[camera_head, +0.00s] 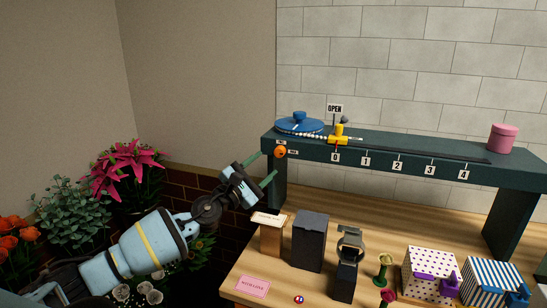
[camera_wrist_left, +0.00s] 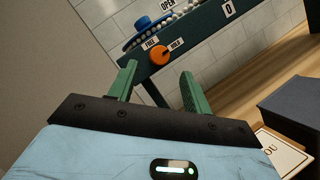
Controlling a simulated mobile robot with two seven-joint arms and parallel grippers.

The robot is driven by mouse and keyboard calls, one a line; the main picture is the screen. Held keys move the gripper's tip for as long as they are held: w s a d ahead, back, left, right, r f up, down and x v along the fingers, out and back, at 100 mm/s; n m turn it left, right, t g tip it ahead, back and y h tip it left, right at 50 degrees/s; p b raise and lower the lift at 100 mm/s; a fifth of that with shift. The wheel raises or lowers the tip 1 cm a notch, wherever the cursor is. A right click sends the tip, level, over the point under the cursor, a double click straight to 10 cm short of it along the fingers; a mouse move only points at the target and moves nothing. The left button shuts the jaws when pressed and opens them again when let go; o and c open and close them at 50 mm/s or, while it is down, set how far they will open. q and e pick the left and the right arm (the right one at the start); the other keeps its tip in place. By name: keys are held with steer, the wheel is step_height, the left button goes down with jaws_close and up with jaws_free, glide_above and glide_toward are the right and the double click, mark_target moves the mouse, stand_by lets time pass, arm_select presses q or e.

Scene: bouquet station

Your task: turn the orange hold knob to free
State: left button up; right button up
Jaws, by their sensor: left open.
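The orange hold knob (camera_head: 280,152) sits on the left end of the dark green rail's front face. In the left wrist view the knob (camera_wrist_left: 159,56) lies between a FREE label (camera_wrist_left: 151,42) on its left and a HOLD label (camera_wrist_left: 175,45) on its right; its narrow end seems to point toward HOLD. My left gripper (camera_head: 268,163) is open, its green fingers directed at the knob. In the left wrist view the fingertips (camera_wrist_left: 159,69) are on either side of the knob, apart from it, with nothing between them. My right gripper is not in view.
The rail (camera_head: 400,157) carries a blue reel (camera_head: 299,122), a yellow slider (camera_head: 339,133) and a pink canister (camera_head: 502,138). Below, a dark box (camera_head: 310,240), a watch stand (camera_head: 346,265) and gift boxes (camera_head: 430,275) stand on the wooden table. Potted flowers (camera_head: 130,170) are at left.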

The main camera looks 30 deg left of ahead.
mark_target(277, 154)
arm_select(q)
steer(key=x, duration=0.3)
steer(key=shift+w+r, duration=0.15)
steer(key=shift+w, duration=0.1)
steer(key=shift+x, duration=0.9)
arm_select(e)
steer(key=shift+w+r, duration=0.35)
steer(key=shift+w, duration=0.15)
arm_select(q)
steer(key=shift+c, duration=0.2)
